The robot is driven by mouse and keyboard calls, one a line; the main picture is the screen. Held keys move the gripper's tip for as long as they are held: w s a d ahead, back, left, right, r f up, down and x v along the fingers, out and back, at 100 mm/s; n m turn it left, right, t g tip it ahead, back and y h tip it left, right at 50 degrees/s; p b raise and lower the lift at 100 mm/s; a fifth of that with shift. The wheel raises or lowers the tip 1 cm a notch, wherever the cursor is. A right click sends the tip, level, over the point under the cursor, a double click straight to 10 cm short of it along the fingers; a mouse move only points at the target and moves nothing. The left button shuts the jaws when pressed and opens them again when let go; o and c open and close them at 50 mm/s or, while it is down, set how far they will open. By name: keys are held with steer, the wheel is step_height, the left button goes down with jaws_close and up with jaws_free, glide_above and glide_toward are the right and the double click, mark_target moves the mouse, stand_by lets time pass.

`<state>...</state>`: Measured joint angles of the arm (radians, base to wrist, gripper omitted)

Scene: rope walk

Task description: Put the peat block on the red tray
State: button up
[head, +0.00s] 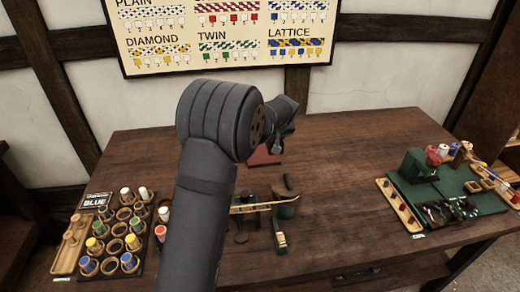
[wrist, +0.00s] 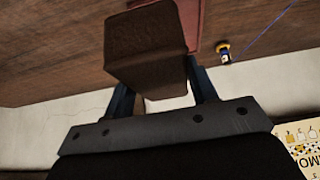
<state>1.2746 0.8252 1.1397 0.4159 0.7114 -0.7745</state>
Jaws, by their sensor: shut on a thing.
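The peat block (wrist: 145,45) is a dark brown block held between the fingers of my gripper (wrist: 163,90) in the wrist view. My gripper is shut on it. In the head view my gripper (head: 284,135) is over the back middle of the table, mostly hidden behind my own arm, and I cannot make out the block there. The red tray (head: 262,157) lies flat on the table below my gripper, partly covered by the arm. The red tray also shows in the wrist view (wrist: 190,22), partly behind the block.
A rack of colored bobbins (head: 112,238) stands at the left. A green mat (head: 465,195) with tools and jars lies at the right. A wooden piece (head: 255,207) and small tools sit in front of the tray. The table (head: 345,165) is clear right of the tray.

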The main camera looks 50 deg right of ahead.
steer(key=shift+s+d, duration=0.2)
steer(key=shift+s, duration=0.85)
steer(key=w+f, duration=0.2)
steer(key=w, duration=0.1)
steer(key=w+f, duration=0.2)
steer(key=w, duration=0.2)
steer(key=w+f, duration=0.2)
steer(key=w, duration=0.2)
steer(key=shift+d+f, duration=0.3)
steer(key=shift+f, duration=2.1)
steer(key=shift+f, duration=0.1)
steer(key=shift+f, duration=0.25)
steer(key=o, duration=1)
steer(key=shift+o, duration=0.2)
